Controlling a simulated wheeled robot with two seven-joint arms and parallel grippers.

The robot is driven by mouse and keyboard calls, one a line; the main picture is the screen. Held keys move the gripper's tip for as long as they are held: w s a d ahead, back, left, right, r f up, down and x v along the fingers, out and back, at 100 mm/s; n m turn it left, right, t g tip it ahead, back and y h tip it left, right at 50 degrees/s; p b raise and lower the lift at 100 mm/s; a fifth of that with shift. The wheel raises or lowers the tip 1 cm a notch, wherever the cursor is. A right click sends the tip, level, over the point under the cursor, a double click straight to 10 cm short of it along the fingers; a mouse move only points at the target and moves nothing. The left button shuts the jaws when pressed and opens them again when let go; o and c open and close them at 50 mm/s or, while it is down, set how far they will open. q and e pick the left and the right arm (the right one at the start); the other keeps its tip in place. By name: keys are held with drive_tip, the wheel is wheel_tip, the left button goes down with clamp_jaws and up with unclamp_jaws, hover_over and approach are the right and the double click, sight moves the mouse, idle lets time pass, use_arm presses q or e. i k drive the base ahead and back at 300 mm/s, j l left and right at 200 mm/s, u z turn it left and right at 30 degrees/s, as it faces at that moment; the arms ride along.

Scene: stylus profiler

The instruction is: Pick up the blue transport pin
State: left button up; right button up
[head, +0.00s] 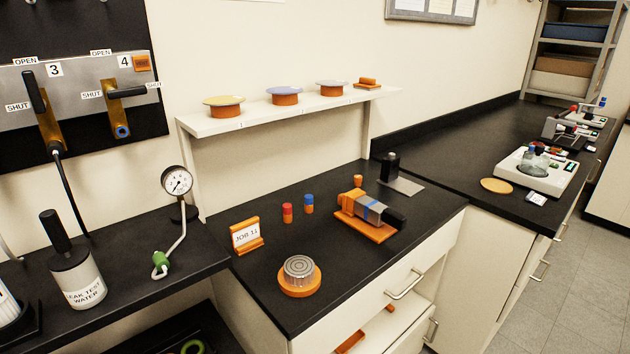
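The blue transport pin (309,204) is a small upright blue cylinder on the black bench top, near the middle of the head view. A similar red pin (287,212) stands just to its left, slightly nearer and apart from it. Neither of my grippers is in view, and nothing touches the blue pin.
An orange cradle (367,229) with a grey-black device is right of the pins. A metal disc on an orange base (299,276) and a JOB 11 sign (246,236) are nearer. A white shelf (290,109) overhangs behind. Bench between is clear.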

sight(308, 199)
drive_tip(key=i+l+u, duration=0.15)
drive_tip(key=l, duration=0.25)
drive_tip(key=i+l+u, duration=0.1)
drive_tip(key=l, duration=0.35)
drive_tip(key=i+l+u, duration=0.15)
drive_tip(key=l, duration=0.3)
drive_tip(key=i+l+u, duration=0.1)
drive_tip(key=l, duration=0.4)
drive_tip(key=i+l+u, duration=0.15)
drive_tip(key=l, duration=0.3)
drive_tip(key=i+l+u, duration=0.1)
drive_tip(key=l, duration=0.4)
